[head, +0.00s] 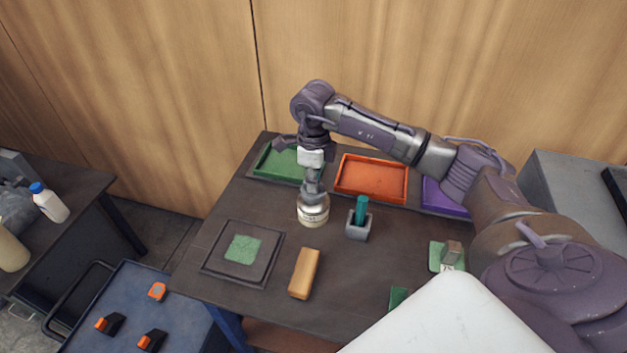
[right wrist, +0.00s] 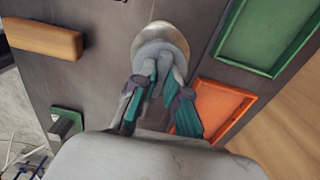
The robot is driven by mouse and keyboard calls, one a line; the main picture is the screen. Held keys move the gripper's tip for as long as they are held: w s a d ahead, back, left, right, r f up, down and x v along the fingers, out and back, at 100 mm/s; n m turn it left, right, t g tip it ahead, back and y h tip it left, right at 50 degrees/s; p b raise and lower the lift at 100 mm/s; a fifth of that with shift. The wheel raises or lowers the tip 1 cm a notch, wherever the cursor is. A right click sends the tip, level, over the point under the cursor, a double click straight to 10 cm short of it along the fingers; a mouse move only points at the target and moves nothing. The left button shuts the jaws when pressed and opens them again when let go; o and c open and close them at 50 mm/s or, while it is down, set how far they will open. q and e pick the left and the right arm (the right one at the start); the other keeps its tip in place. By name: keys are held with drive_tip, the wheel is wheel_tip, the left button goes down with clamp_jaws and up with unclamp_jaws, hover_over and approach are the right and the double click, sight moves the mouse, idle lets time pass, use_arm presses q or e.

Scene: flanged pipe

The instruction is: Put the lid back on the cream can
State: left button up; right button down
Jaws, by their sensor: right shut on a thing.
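The cream can (head: 313,218) stands on the dark table, left of centre, with a silvery lid (head: 314,199) at its top. My right gripper (head: 313,185) comes down from above and is shut on the lid. In the right wrist view the fingers (right wrist: 157,75) close on the grey lid (right wrist: 165,52), with the pale round can rim (right wrist: 163,28) beyond it. The lid is at the can's mouth; I cannot tell whether it is fully seated. My left gripper is not in view.
A grey holder with a teal item (head: 359,215) stands close right of the can. A wooden block (head: 304,273) and a dark mat (head: 215,262) lie in front. Green (head: 262,175), orange (head: 372,195) and purple (head: 445,208) trays line the back.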

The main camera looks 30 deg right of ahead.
drive_tip(key=c, duration=0.6)
unclamp_jaws()
drive_tip(key=shift+c, duration=0.2)
drive_tip(key=shift+r+p, duration=2.15)
drive_tip(key=shift+r, duration=1.4)
drive_tip(key=shift+c, duration=0.4)
clamp_jaws()
